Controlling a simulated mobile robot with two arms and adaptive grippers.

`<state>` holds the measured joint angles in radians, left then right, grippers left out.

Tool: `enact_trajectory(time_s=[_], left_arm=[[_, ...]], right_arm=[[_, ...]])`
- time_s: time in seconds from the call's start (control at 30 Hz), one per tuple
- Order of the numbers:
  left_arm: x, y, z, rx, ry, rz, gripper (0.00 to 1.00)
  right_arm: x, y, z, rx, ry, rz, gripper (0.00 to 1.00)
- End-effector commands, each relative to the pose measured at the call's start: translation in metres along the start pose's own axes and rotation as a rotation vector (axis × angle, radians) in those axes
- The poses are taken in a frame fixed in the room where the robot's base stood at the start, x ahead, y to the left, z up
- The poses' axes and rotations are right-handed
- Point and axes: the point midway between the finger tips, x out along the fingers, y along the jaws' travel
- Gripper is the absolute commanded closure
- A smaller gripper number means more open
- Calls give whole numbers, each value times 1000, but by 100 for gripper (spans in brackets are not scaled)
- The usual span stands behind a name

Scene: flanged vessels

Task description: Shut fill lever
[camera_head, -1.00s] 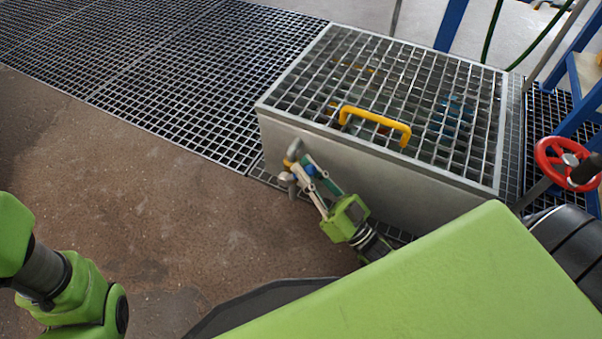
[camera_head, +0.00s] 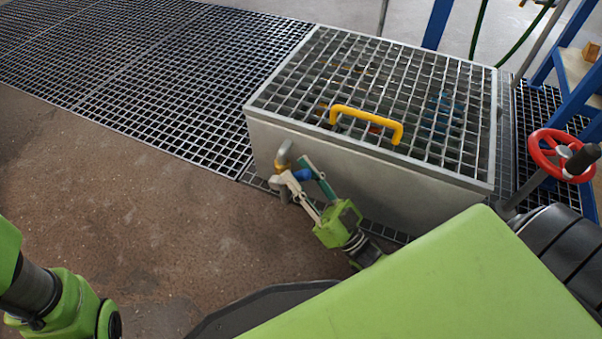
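The tap (camera_head: 283,155) with a brass-coloured, bent body sits at the left end of the metal box's front wall. A blue lever (camera_head: 302,175) shows beside it, between the fingers of my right gripper (camera_head: 300,175). These fingers are spread apart, one on each side of the blue lever. I cannot tell whether either finger touches it. The fingers hide part of the tap. Only links of my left arm show at the lower left; its gripper is out of the picture.
The metal box (camera_head: 350,180) has a grating lid (camera_head: 400,75) with a yellow handle (camera_head: 366,122). Floor grating (camera_head: 150,80) lies behind and left. A red handwheel (camera_head: 562,155) and blue frame (camera_head: 572,100) stand at the right. The brown floor (camera_head: 130,200) at left is clear.

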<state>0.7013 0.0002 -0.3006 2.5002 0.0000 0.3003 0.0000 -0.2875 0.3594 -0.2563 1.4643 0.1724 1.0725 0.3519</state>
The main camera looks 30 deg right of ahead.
Motion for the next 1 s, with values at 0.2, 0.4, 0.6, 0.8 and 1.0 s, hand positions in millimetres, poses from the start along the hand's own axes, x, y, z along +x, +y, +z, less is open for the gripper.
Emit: enact_trajectory(time_s=[0.2,0.4,0.6,0.8,1.0], left_arm=[[-1,-1,2,1,-7,-2,60],[-1,-1,1,1,-4,-2,60],[0,0,1,0,-2,-1,60],[0,0,0,0,-2,-1,60],[0,0,0,0,-2,-1,60]], right_arm=[[-3,0,0,0,-1,0,66],[-33,0,1,0,-5,2,66],[-78,-4,-16,1,-7,1,66],[-116,-10,-41,1,-7,1,66],[-141,-14,-59,0,-4,0,66]])
